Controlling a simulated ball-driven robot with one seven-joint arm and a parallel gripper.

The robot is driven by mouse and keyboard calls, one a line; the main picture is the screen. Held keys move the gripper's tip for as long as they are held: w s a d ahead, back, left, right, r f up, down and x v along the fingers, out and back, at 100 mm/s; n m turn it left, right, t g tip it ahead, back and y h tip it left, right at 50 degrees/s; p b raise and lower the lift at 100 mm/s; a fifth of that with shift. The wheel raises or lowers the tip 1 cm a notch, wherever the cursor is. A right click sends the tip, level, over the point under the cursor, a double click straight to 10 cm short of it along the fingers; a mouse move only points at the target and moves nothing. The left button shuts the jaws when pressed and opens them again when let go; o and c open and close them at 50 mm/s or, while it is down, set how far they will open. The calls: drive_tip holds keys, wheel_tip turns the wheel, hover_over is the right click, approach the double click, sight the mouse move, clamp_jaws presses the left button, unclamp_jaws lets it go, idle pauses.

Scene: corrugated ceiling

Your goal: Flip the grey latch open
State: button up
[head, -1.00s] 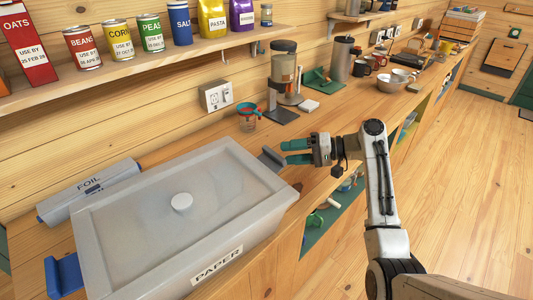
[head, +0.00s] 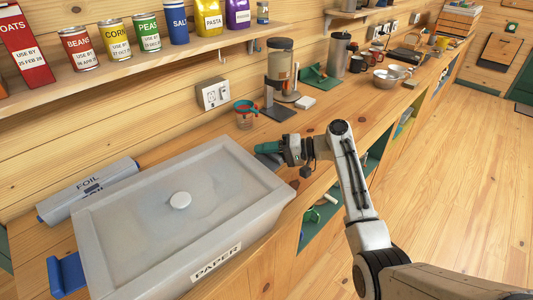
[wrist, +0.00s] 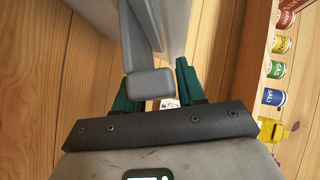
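A grey box (head: 125,225) with a pale lid, a round knob and a PAPER label stands on the wooden counter. The grey latch (head: 268,160) sticks out from its right end, mostly hidden by my gripper (head: 265,150) in the head view. In the wrist view the grey latch (wrist: 150,84) lies between the two teal fingers of my gripper (wrist: 157,80). The fingers are apart, one on each side of the latch. I cannot tell whether either finger touches it. A blue latch (head: 68,274) sticks out at the box's left end.
A foil box (head: 90,190) lies behind the grey box. A shelf with cans (head: 130,58) runs above. The floor (head: 450,180) on the right is clear.

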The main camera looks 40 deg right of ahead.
drive_tip(key=c, duration=0.6)
drive_tip(key=shift+d+f+m+y+b, duration=0.15)
drive_tip(key=shift+f+m+y+b, duration=0.35)
drive_tip(key=shift+b, duration=0.3)
drive_tip(key=shift+d+f+m+t+y+b, duration=0.15)
drive_tip(key=shift+m+t+y+b, duration=0.25)
drive_tip(key=shift+t, duration=0.3)
drive_tip(key=o, duration=0.9)
drive_tip(key=shift+o, duration=0.2)
drive_tip(key=shift+s+d, duration=0.1)
drive_tip(key=b+v, duration=0.2)
drive_tip(key=v, duration=0.8)
drive_tip(key=shift+s+d, duration=0.15)
drive_tip(key=shift+s, duration=0.1)
drive_tip(key=shift+s+d, duration=0.1)
